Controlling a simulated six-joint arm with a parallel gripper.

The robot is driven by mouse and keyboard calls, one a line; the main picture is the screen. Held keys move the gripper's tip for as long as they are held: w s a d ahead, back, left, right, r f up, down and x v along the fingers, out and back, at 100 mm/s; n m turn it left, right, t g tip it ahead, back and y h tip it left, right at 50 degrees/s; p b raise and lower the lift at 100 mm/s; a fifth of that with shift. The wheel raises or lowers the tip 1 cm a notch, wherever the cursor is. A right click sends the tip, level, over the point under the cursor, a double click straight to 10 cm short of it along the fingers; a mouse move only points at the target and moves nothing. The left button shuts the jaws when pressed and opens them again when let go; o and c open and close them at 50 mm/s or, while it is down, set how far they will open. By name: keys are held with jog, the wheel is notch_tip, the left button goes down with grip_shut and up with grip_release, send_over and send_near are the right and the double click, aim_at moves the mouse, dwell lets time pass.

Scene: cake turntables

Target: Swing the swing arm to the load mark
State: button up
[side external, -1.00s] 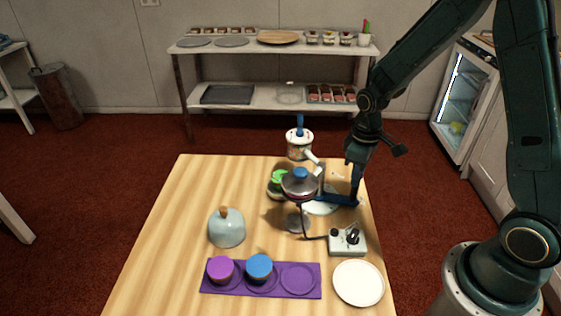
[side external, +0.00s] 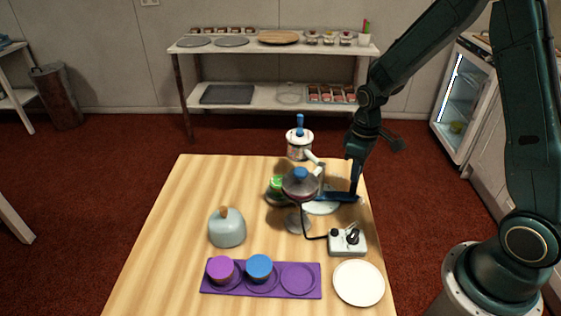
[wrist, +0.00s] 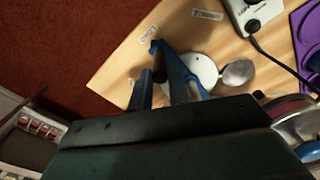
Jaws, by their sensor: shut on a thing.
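The swing arm (side external: 335,196) is a blue bar reaching right from a white stand on a pale round base (side external: 322,208), near the table's back right. It also shows as a blue bar above the round base (wrist: 203,70) in the wrist view. My gripper (side external: 354,190) is shut on the bar near its outer end. In the wrist view its fingers (wrist: 158,92) are partly hidden by the gripper body. Two small white labels lie on the table, one near the bar's tip (wrist: 147,34) and one farther off (wrist: 207,15). I cannot read which marks the load position.
A white dispenser (side external: 299,150) and a grey domed vessel with a blue knob (side external: 299,186) stand close left. A white control box (side external: 347,242) with a cable, a white plate (side external: 358,283) and a purple tray (side external: 298,281) are in front.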

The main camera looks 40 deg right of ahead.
jog(key=shift+w, duration=0.1)
jog(key=o, duration=0.8)
jog(key=shift+r, duration=0.15)
jog(key=shift+r, duration=3.35)
